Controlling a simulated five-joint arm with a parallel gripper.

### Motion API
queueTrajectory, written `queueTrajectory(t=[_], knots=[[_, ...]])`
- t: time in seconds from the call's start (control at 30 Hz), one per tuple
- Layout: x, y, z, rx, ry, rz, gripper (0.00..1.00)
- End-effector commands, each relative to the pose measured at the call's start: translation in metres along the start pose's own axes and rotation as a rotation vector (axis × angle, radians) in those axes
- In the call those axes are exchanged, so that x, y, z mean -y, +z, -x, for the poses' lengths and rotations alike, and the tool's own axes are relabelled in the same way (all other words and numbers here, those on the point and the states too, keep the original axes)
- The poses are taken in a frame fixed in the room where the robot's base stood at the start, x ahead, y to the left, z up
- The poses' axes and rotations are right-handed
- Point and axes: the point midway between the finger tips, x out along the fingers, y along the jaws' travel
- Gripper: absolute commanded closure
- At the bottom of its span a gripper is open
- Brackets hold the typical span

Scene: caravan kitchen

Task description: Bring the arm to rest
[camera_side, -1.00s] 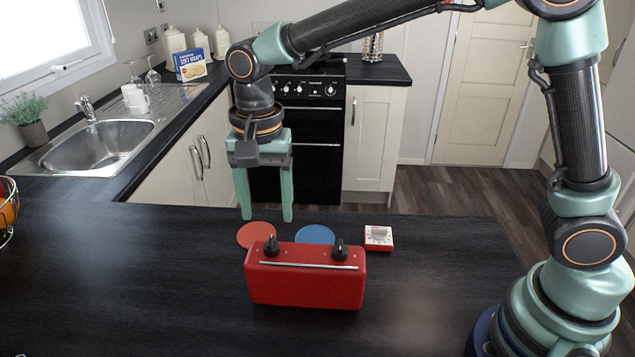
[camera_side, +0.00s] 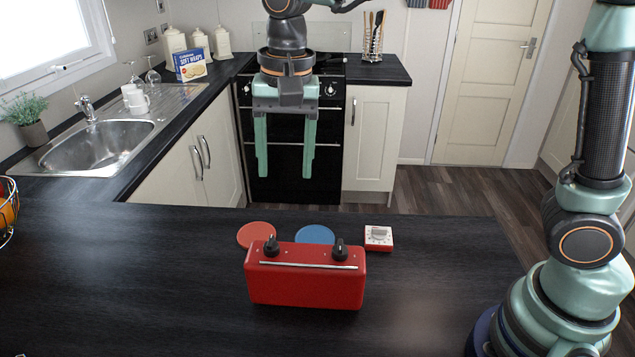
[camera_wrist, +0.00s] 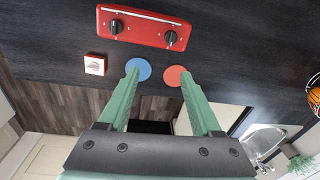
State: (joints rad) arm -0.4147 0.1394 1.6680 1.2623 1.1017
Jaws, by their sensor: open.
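My gripper (camera_side: 285,173) is raised above the far side of the dark counter, with its two green fingers pointing down. It is open and nothing is between the fingers. In the wrist view my gripper (camera_wrist: 160,73) also shows its fingers apart. On the counter below are a red radio-like box (camera_side: 305,282) with two black knobs, a red disc (camera_side: 256,234), a blue disc (camera_side: 315,234) and a small red-and-white timer (camera_side: 379,238). My gripper touches none of them.
A sink (camera_side: 95,148) with a tap is at the left, with white mugs (camera_side: 136,101) and glasses behind it. A wire basket (camera_side: 7,212) stands at the left edge. A black oven (camera_side: 300,150) is behind my gripper. The counter's left part is clear.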

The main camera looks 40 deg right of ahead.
Motion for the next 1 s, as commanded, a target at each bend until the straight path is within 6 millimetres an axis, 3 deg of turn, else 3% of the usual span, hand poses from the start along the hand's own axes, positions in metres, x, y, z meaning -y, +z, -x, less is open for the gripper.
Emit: queueTrajectory(t=[0.23,0.53,0.7,1.0], knots=[[-0.076,-0.026,0.023,-0.119,-0.111,0.242,0.34],[-0.158,-0.034,0.018,-0.319,-0.145,0.537,0.34],[-0.182,-0.034,0.010,-0.395,-0.128,0.643,0.34],[-0.189,-0.033,0.006,-0.420,-0.118,0.685,0.34]])
